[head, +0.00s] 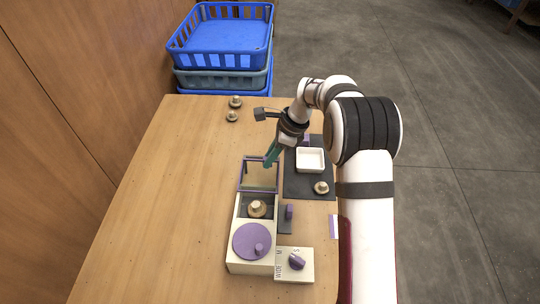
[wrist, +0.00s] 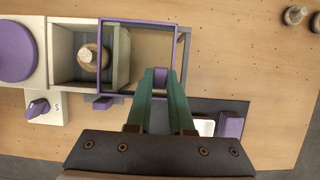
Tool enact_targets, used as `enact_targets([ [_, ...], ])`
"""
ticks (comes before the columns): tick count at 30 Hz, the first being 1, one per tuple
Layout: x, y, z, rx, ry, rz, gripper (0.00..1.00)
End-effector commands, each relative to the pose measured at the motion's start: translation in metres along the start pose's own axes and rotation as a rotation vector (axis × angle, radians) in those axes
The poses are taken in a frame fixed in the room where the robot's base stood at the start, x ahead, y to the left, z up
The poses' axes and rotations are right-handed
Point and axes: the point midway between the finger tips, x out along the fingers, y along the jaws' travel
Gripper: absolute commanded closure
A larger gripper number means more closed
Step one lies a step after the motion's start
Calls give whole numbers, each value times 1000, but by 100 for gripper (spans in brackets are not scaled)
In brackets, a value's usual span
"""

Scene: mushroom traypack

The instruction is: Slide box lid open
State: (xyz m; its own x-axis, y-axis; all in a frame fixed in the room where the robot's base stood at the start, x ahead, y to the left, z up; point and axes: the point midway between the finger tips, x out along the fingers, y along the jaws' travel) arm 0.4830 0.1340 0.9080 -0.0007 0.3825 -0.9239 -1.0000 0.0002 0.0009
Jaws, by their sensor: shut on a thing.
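The cream box (head: 237,225) stands on the table, its rear compartment uncovered with a mushroom (head: 257,209) inside. The mushroom also shows in the wrist view (wrist: 93,57). The lid, a purple frame around a see-through pane (wrist: 150,22), sticks out beyond the rear end of the box, and its frame also shows in the head view (head: 259,190). My gripper (head: 268,162) has its teal fingers at the lid. In the wrist view, my gripper (wrist: 160,75) is shut on a small purple piece of the lid between its fingertips.
A purple round disc (head: 252,241) sits on the front of the box, beside a dial panel (head: 295,265). A white tray (head: 310,168) and a mushroom (head: 321,188) are on a dark mat to the right. Blue crates (head: 222,45) stand behind the table. The table's left side is clear.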

Motion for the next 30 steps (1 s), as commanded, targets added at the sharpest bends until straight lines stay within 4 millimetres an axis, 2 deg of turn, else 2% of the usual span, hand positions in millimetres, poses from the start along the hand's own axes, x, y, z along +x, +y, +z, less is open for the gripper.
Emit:
enact_targets([
  [11, -1, -2, 0, -1, 0, -3, 100],
  [18, -1, -26, 0, -2, 0, -4, 100],
  [26, -2, -28, 0, -4, 0, -11, 100],
  [27, -2, -28, 0, -4, 0, -11, 74],
  [30, -2, -28, 0, -4, 0, -10, 56],
])
